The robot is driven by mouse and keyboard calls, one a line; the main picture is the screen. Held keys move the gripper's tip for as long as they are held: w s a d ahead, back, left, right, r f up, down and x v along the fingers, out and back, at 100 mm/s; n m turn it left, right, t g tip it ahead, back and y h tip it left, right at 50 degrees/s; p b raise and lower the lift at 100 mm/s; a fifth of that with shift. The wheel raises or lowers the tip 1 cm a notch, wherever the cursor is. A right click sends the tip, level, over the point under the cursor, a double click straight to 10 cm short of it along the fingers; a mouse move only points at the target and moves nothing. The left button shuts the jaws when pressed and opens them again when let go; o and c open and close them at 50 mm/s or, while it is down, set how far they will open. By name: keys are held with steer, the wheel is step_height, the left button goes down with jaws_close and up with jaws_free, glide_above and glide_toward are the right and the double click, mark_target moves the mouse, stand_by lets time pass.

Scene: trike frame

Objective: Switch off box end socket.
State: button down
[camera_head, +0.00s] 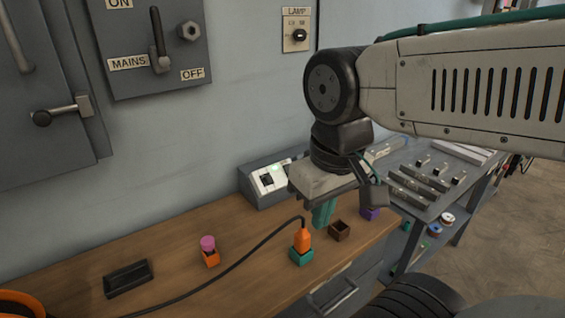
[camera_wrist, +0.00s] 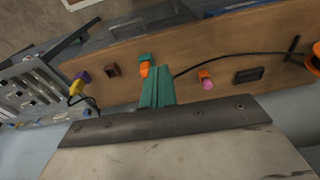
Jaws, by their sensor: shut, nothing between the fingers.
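A grey box (camera_head: 262,188) with a sloped white panel stands at the back of the bench against the wall. The panel has a green lit spot and a dark switch (camera_head: 267,180); which way the switch is set is too small to tell. I cannot tell which item is the box end socket. My gripper (camera_head: 322,215) hangs above the bench to the right of and in front of the grey box, its teal fingers shut and empty. The wrist view shows the fingers (camera_wrist: 156,92) together near an orange plug (camera_wrist: 144,69), which stands in a teal socket (camera_head: 301,257).
A black cable (camera_head: 240,268) runs left from the plug. A brown open block (camera_head: 339,231), a purple block (camera_head: 371,213), an orange block with a pink knob (camera_head: 208,244) and a black bar (camera_head: 128,278) are on the bench. The MAINS lever panel (camera_head: 155,55) and LAMP switch (camera_head: 298,35) are on the wall.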

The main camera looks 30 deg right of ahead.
steer(key=w+d+m+t, duration=0.1)
steer(key=w+d+m, duration=0.15)
steer(key=w, duration=0.35)
steer(key=w+d+m+t+y, duration=0.1)
steer(key=w+d+m, duration=0.1)
steer(key=w+m, duration=0.3)
steer(key=w+d+m+t, duration=0.1)
steer(key=w+d+m, duration=0.2)
steer(key=w, duration=0.4)
steer(key=w+d+f+m+t, duration=0.1)
steer(key=w+d+f+m, duration=0.3)
steer(key=w+d+m, duration=0.3)
steer(key=w+d, duration=0.2)
steer(key=d, duration=0.3)
steer(key=shift+d+t+h, duration=0.15)
steer(key=shift+t+h, duration=0.15)
steer(key=shift+h, duration=0.1)
steer(key=x, duration=1.2)
steer(key=shift+w+f, duration=0.1)
steer(key=shift+w, duration=0.45)
steer(key=shift+w+f, duration=0.35)
steer(key=shift+w, duration=0.1)
